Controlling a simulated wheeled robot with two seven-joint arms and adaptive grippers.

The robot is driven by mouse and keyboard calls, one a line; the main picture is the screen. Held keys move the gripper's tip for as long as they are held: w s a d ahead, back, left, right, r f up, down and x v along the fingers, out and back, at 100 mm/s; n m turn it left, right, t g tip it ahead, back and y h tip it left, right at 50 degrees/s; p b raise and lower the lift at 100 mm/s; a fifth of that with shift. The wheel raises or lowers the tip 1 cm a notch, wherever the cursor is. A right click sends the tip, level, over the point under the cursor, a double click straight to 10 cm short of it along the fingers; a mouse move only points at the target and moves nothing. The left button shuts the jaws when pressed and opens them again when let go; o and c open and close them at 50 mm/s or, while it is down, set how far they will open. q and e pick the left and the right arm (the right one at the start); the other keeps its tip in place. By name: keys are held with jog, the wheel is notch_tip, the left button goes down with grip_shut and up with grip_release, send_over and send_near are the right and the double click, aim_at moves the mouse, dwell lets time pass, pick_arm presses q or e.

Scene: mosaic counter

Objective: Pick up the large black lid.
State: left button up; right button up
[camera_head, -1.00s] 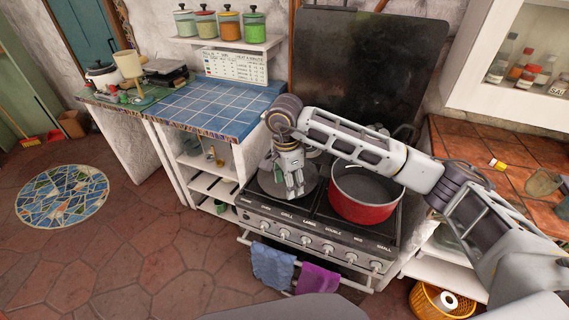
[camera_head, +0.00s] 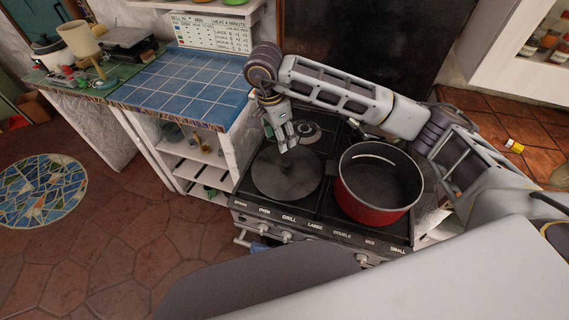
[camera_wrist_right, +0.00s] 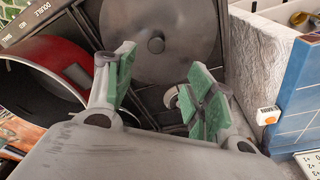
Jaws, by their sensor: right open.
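The large black lid (camera_head: 278,176) is a dark grey disc with a small central knob. It lies flat on the left front of the stove. It also shows at the top of the right wrist view (camera_wrist_right: 185,30), with its knob (camera_wrist_right: 155,44) in the middle. My right gripper (camera_head: 288,145) is open and empty, above the back edge of the lid in the head view. In the wrist view its green-padded fingers (camera_wrist_right: 162,82) are spread apart, with the knob beyond the tips. My left gripper is out of view.
A red pot (camera_head: 375,205) stands on the stove (camera_head: 325,215) right of the lid. A small round grey thing (camera_head: 308,132) sits behind the lid. A blue-tiled counter (camera_head: 180,85) is at the left. A dark upright panel (camera_head: 350,50) stands behind.

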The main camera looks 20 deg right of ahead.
send_over(287, 162)
jog(key=a, duration=0.1)
notch_tip(287, 162, down, 7)
jog(key=shift+f+p, duration=0.2)
jog(key=shift+p, duration=0.25)
jog(key=shift+f, duration=0.55)
jog(key=shift+s+d+f, duration=0.1)
jog(key=shift+f, duration=0.3)
jog(key=shift+d+f+p, duration=0.1)
jog(key=shift+f+p, duration=0.25)
jog(key=shift+d+f+p, duration=0.2)
jog(key=shift+f+p, duration=0.15)
jog(key=shift+f, duration=1.4)
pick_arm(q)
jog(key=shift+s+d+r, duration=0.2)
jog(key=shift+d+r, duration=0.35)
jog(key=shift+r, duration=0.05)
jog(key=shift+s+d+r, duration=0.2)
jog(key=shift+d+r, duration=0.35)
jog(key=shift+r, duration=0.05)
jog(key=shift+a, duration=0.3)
pick_arm(e)
jog(key=shift+c, duration=0.4)
